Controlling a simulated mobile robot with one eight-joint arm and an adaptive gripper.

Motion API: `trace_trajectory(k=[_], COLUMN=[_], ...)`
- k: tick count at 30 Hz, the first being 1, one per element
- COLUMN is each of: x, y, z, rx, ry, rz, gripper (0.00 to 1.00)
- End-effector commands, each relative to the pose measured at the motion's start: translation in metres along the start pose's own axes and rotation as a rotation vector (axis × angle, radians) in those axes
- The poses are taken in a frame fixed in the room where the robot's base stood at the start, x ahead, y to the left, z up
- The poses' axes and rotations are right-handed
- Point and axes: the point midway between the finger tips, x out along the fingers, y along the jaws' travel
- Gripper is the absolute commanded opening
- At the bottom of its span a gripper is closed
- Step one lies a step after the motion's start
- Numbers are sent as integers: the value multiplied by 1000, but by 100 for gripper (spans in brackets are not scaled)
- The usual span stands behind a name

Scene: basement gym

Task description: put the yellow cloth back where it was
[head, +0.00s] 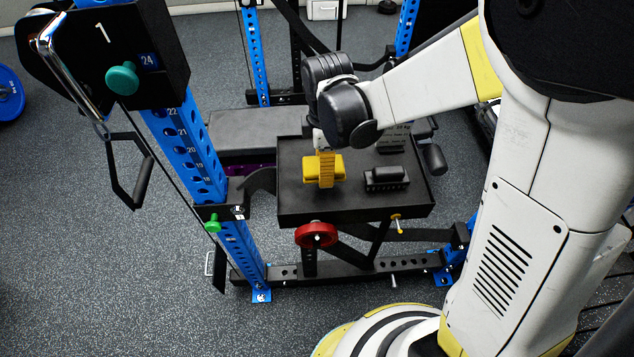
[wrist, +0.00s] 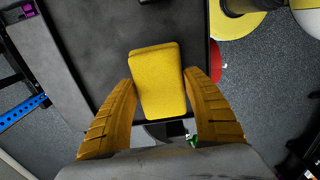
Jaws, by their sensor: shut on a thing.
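The yellow cloth (head: 311,168) is a small folded, block-like bundle over the left part of a black tray-like platform (head: 350,207). My gripper (head: 326,168) points down with its yellow fingers on the cloth's sides. In the wrist view the cloth (wrist: 157,75) lies between the two ribbed fingers of my gripper (wrist: 160,84), which are shut on it. I cannot tell whether its underside touches the platform. The platform also shows in the wrist view (wrist: 95,45).
A small black block-like item (head: 387,179) stands on the platform, right of the cloth. A blue upright (head: 188,150) rises at its left. A black bench pad (head: 245,130) lies behind left. The platform's front middle is bare.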

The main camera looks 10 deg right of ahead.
Motion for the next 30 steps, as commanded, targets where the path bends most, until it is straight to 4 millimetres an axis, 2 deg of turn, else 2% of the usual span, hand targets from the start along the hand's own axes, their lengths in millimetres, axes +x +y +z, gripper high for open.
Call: trace_trajectory(k=[1,4,8,13,16,17,19,20,21,23,30], x=[6,10,18,46,52,51,50,50,50,50,50], y=[1,1,1,1,1,1,1,1,1,1,1], z=[-8,-16,-17,-17,-17,-17,-17,-17,-17,-17,-17], rx=[-3,-1,1,1,1,1,1,1,1,1,1], ry=[0,0,0,1,1,1,1,1,0,0,1], rz=[0,0,0,0,0,0,0,-1,-1,-1,-1], gripper=[33,33,33,33,34,29,29,24,63,78,78])
